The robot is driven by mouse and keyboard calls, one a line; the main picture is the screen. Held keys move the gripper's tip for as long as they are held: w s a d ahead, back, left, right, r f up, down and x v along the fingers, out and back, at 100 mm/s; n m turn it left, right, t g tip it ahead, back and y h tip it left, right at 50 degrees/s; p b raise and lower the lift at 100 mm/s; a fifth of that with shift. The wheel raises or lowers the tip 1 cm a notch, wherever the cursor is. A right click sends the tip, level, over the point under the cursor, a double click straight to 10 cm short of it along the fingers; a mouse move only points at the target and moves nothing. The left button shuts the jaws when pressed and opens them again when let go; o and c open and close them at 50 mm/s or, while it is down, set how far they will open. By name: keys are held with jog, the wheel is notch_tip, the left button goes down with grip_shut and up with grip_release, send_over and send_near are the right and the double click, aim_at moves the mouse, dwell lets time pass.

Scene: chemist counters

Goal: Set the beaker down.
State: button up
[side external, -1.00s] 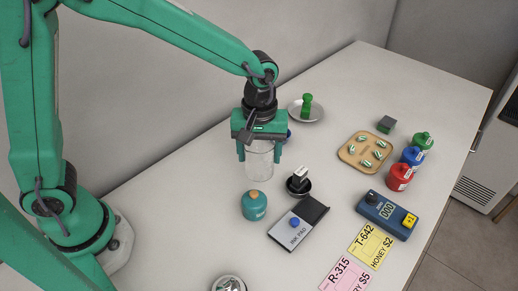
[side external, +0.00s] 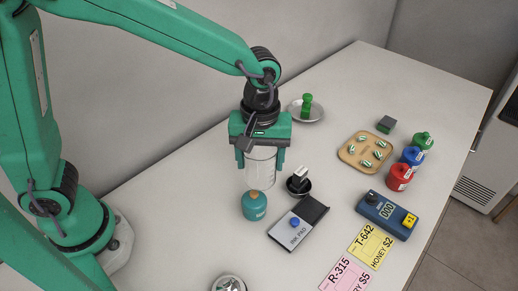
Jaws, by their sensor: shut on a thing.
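A clear glass beaker (side external: 261,172) is upright between the fingers of my green gripper (side external: 261,158). The gripper is shut on its upper part from above. The beaker's lower end is just behind a teal round container (side external: 254,206) with an orange knob, which overlaps it in this view. I cannot tell whether the beaker's base touches the white counter (side external: 180,200).
Right of the beaker is a black dish (side external: 298,188) with a stamp. An ink pad (side external: 298,224) lies in front. Behind are a saucer (side external: 316,116) with a green piece, a pill tray (side external: 352,159) and several bottles (side external: 400,177). Left counter is clear.

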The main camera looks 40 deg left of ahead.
jog(key=shift+w, duration=0.15)
jog(key=w+a+n, duration=0.1)
jog(key=w+a, duration=0.6)
jog(key=w, duration=0.4)
jog(key=w+a, duration=0.7)
jog(key=w, duration=0.5)
jog(key=w+a+f, duration=0.5)
jog(key=a+f, duration=0.1)
jog(key=a, duration=0.4)
jog(key=shift+f, duration=0.4)
jog(key=shift+a+f, duration=0.1)
jog(key=shift+f, duration=1.85)
jog(key=shift+s+f, duration=0.1)
jog(key=shift+f, duration=0.05)
